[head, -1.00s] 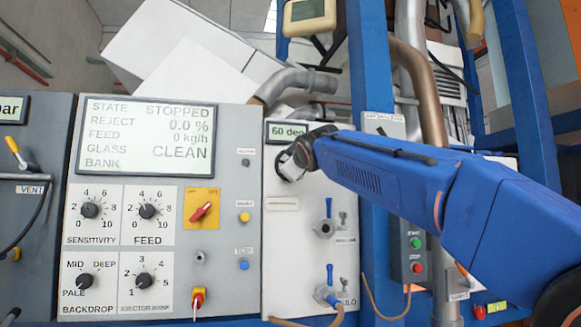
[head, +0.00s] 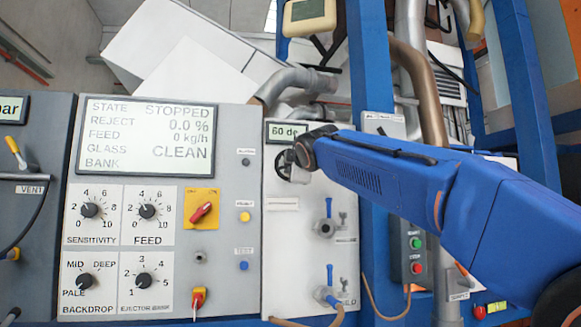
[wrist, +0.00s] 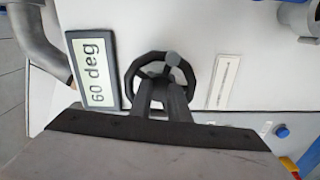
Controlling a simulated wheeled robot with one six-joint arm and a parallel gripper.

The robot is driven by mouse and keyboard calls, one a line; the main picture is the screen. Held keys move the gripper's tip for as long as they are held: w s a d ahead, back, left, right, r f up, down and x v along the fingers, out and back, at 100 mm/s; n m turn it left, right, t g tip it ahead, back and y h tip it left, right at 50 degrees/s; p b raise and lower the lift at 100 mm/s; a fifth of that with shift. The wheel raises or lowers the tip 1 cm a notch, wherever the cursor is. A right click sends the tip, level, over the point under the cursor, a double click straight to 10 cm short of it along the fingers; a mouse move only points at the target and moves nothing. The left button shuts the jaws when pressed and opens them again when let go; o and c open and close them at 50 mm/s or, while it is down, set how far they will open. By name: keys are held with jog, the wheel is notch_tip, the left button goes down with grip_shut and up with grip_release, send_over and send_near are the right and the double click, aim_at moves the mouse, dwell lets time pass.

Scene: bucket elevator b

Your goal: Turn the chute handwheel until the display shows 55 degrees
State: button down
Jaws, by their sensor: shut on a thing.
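The chute handwheel (wrist: 131,84) is a small dark wheel with a grey knob on its rim, mounted on a pale panel. In the head view the handwheel (head: 283,162) shows only in part behind my wrist. My gripper (wrist: 162,88) is at the wheel with its fingers close together, shut on it. In the head view my gripper (head: 297,168) reaches the panel from the right. The angle display (wrist: 95,72) beside the wheel reads 60 deg. In the head view the display (head: 287,131) sits just above my gripper, its right end partly hidden.
Left of the wheel is a grey control panel (head: 235,130) with a large screen (head: 150,137), knobs and switches. Two blue-handled valves (head: 327,226) are below the wheel. A blue post (head: 370,80) and a start-stop box (head: 413,255) stand to the right, near my arm.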

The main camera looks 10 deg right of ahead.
jog(key=shift+f, duration=0.1)
dwell(0.3)
jog(key=c, duration=2)
grip_release()
jog(key=shift+s, duration=0.15)
jog(key=s, duration=1.7)
jog(key=s+d+f+m+g, duration=0.3)
jog(key=s+f+m, duration=0.15)
jog(key=f, duration=1.05)
jog(key=s+d+f+m+g+h, duration=0.1)
jog(key=s+d+f+m+g, duration=0.35)
jog(key=f, duration=1.05)
jog(key=s+f+m+g, duration=0.25)
jog(key=s+f, duration=0.35)
jog(key=f, duration=1)
jog(key=s+f+m+g, duration=0.1)
jog(key=s+f, duration=0.3)
jog(key=f, duration=0.1)
jog(key=s+f+m+g, duration=0.1)
jog(key=s+f+m, duration=0.1)
jog(key=s+f, duration=0.2)
jog(key=s+f+m+g+y, duration=0.1)
jog(key=s+f+m, duration=0.1)
jog(key=s+f, duration=0.2)
jog(key=shift+a+f, duration=0.2)
jog(key=shift+f, duration=1.65)
